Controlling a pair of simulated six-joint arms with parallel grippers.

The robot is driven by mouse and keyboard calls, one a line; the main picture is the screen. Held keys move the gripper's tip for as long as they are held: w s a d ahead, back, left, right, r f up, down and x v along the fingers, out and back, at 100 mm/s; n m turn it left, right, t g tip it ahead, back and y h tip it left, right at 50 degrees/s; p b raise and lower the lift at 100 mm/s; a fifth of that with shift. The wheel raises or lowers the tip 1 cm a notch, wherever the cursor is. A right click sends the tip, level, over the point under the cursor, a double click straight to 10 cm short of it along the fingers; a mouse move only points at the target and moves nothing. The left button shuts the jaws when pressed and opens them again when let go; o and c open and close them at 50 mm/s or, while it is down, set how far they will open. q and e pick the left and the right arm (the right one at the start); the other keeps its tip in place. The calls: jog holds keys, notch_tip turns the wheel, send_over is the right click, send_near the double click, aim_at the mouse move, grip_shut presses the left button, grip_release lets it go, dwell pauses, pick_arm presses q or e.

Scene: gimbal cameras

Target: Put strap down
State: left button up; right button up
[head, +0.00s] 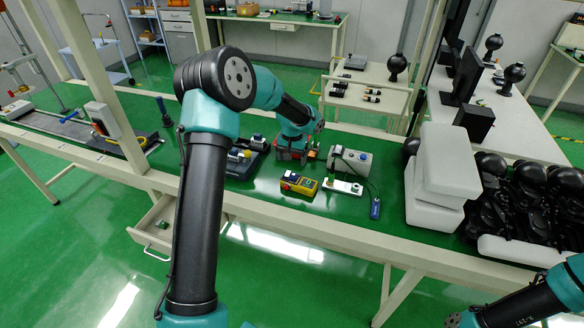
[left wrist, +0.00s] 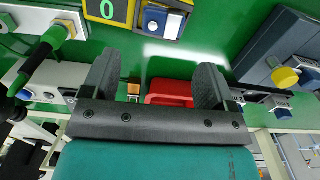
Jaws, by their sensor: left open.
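My left gripper (head: 293,154) is low over the green bench, left of the white box. In the left wrist view its two dark fingers (left wrist: 155,78) are spread apart with nothing held. A red object (left wrist: 168,98) shows beyond the gap between the fingers. A small blue piece (head: 376,208) on a dark cord lies near the bench's front edge, right of the gripper and apart from it; it may be the strap, but I cannot tell for sure. My right arm enters at the lower right; its fingers are out of frame.
White blocks (head: 440,175) and black parts crowd the right.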

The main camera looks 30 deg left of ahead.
aim_at(292, 173)
pick_arm(q)
notch_tip(292, 173, up, 5)
jog(key=shift+r, duration=0.1)
dwell(0.6)
